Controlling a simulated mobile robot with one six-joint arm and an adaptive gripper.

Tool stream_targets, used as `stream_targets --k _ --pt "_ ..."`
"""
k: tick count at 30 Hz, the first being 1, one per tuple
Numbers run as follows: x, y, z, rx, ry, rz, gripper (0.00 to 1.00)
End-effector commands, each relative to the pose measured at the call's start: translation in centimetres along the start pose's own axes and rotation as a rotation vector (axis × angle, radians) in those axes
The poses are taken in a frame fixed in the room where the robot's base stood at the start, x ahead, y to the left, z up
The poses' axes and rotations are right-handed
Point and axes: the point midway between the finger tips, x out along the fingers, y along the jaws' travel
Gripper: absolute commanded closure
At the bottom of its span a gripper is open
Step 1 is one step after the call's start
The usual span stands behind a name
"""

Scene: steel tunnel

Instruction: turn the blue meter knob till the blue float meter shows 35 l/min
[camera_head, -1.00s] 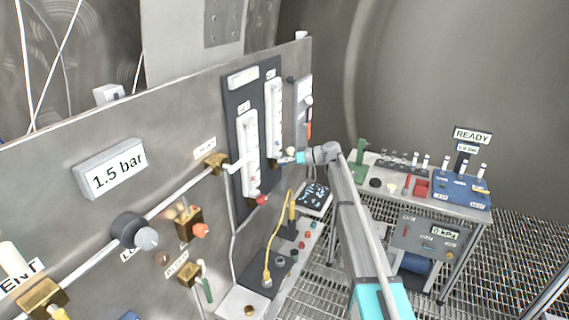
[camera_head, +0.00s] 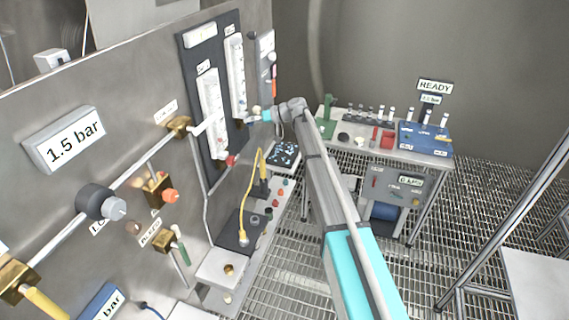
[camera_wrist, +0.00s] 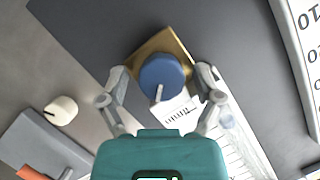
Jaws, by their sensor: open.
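The blue meter knob (camera_wrist: 160,76) is a round blue cap with a white pointer on a square brass base (camera_wrist: 152,45), in the wrist view. My gripper (camera_wrist: 162,72) is open, with one finger on each side of the knob; I cannot tell whether they touch it. A white scale strip (camera_wrist: 238,158) and a small label (camera_wrist: 178,110) lie beside the knob; the float reading is not legible. In the head view, my gripper (camera_head: 262,115) is at the foot of the farther white float meter (camera_head: 236,75); the knob there is mostly hidden.
The nearer float meter (camera_head: 212,110) with a red knob (camera_head: 231,160) stands left of my gripper. A pale round knob (camera_wrist: 61,110) and a grey box (camera_wrist: 40,148) are at left in the wrist view. A bench (camera_head: 344,154) with small items stands beyond my arm.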

Motion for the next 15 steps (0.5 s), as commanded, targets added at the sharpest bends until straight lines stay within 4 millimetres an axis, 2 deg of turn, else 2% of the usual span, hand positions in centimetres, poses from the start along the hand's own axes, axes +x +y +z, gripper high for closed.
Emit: stream_targets --k 15 --pt "-0.01 -0.31 0.06 -0.298 0.0 0.123 0.13"
